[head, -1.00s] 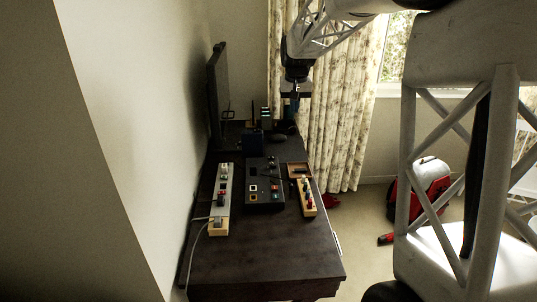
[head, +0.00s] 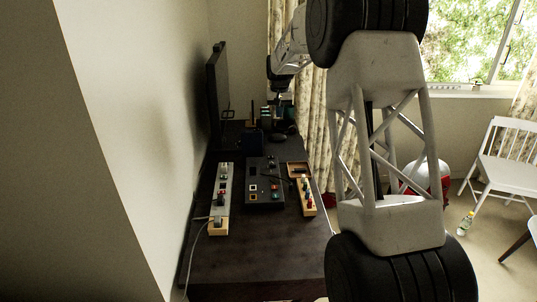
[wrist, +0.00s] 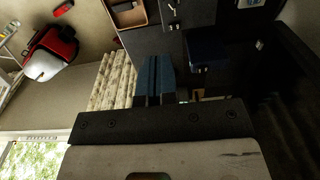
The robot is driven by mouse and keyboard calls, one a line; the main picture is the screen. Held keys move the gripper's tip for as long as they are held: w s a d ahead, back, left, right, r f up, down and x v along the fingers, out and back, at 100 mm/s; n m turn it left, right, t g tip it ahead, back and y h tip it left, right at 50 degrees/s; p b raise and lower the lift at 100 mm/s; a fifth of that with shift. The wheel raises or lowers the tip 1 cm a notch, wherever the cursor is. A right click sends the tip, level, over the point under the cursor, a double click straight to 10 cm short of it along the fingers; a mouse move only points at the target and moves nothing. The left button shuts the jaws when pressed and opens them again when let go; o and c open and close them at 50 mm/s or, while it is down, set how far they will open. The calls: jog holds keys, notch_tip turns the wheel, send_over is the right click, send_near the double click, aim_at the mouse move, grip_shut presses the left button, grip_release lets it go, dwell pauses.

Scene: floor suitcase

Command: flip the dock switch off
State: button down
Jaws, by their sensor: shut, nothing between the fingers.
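A black switch panel (head: 264,196) lies in the middle of the dark desk, with small switches and square buttons on top. I cannot tell which control is the dock switch, or its setting. A pale power strip (head: 221,193) lies to its left and a wooden tray (head: 310,210) with coloured pegs to its right. My gripper (head: 277,103) is over the far part of the desk, beyond the panel. In the wrist view my gripper's two bluish fingers (wrist: 155,75) are together and hold nothing.
A dark monitor (head: 218,95) stands along the wall on the left. A dark box (head: 253,143) and small items stand at the desk's far end. The near desk top (head: 255,262) is clear. A red and white bag (wrist: 50,55) lies on the floor.

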send_over(272, 157)
jog(key=a, duration=0.2)
notch_tip(272, 157, down, 13)
jog(key=shift+g, duration=0.3)
jog(key=shift+w+d+f, duration=0.1)
jog(key=shift+f, duration=0.05)
notch_tip(272, 157, down, 14)
jog(key=shift+r, duration=0.15)
dwell(0.5)
dwell(0.4)
jog(key=shift+f, duration=0.2)
jog(key=shift+d+r, duration=0.35)
jog(key=shift+d, duration=0.35)
